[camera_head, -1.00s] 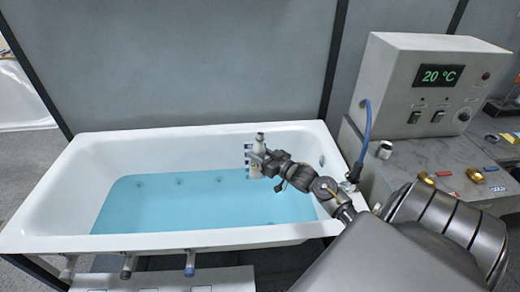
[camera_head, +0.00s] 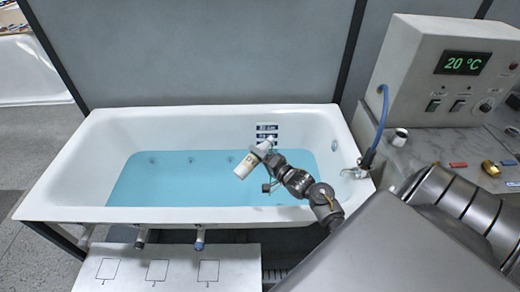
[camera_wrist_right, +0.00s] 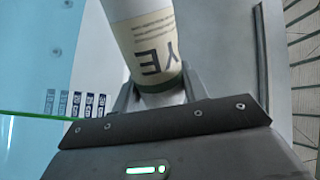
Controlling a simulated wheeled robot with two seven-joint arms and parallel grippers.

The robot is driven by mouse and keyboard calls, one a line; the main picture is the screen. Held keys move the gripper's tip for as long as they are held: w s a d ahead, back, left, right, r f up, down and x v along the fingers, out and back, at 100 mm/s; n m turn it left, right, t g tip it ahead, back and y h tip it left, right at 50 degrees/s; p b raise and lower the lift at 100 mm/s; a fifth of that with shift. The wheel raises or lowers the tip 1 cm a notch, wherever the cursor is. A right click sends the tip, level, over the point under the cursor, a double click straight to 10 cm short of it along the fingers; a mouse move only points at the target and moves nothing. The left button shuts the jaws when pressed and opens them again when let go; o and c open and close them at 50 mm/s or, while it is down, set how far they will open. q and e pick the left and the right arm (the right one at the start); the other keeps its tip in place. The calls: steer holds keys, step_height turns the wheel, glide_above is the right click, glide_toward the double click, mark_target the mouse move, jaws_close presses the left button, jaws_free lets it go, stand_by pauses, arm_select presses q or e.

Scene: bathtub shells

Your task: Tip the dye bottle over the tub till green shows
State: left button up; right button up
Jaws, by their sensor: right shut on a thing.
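The white dye bottle (camera_head: 243,167) is held tilted over the right part of the tub (camera_head: 70,165). One end points to the lower left and the narrower end to the upper right. My right gripper (camera_head: 257,156) is shut on it. In the right wrist view the bottle (camera_wrist_right: 148,45) shows a cream label with dark letters, between the fingers (camera_wrist_right: 155,97). The tub's water (camera_head: 170,185) looks light blue. A thin green line (camera_wrist_right: 35,116) crosses the left of the wrist view; I cannot tell what it is. My left gripper is not in view.
A control box (camera_head: 440,70) reading 20 °C stands on the grey bench at the right. A blue hose (camera_head: 381,125) runs down to a fitting at the tub's right rim. A white step with numbered squares (camera_head: 160,270) lies in front.

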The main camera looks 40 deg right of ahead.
steer(key=m+p, duration=0.2)
steer(key=shift+a+r+m, duration=0.2)
steer(key=shift+a+m, duration=0.05)
steer(key=shift+m, duration=0.05)
steer(key=r+m+p, duration=0.1)
steer(key=p, duration=0.2)
steer(key=shift+r+m, duration=0.2)
steer(key=shift+m, duration=0.2)
steer(key=shift+r+m+p, duration=0.15)
steer(key=shift+m+p, duration=0.25)
steer(key=shift+p, duration=0.45)
